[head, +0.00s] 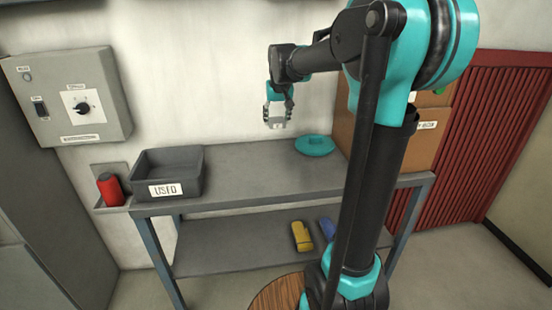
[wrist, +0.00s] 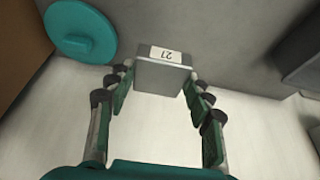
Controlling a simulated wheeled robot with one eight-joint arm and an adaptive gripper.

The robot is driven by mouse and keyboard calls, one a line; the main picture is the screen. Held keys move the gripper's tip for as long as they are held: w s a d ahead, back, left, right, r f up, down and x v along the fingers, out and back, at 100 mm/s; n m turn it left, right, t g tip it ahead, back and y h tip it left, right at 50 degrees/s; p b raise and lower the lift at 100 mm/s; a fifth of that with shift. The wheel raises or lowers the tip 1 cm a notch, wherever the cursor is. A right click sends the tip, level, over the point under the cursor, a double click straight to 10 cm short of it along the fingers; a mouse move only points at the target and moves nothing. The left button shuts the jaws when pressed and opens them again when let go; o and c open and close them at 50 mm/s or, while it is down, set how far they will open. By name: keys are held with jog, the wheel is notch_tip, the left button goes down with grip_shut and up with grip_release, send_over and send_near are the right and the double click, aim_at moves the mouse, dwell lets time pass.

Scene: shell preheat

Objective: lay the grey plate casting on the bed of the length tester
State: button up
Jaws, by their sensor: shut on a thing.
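My gripper (head: 277,115) is raised in front of the wall, above the back of the grey bench. It is shut on a grey piece (wrist: 163,75), which I take to be the grey plate casting, with a white label that reads 27 upside down in the wrist view. The piece sits between the fingertips (wrist: 158,82). Its far side is hidden. In the head view the casting (head: 278,108) is small and partly covered by the fingers. I cannot make out a length tester in either view.
On the bench (head: 250,165) stand a dark tray marked USED (head: 175,188) and a round teal lid (head: 315,145). A red object (head: 110,190) is at the left end. Yellow (head: 301,236) and blue (head: 327,229) items lie on the lower shelf. The bench middle is clear.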

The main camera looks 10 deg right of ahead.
aim_at(276, 163)
notch_tip(276, 163, down, 17)
jog(key=shift+r, duration=0.2)
dwell(0.4)
jog(key=o, duration=1.3)
jog(key=shift+f, duration=0.1)
jog(key=shift+o, duration=0.2)
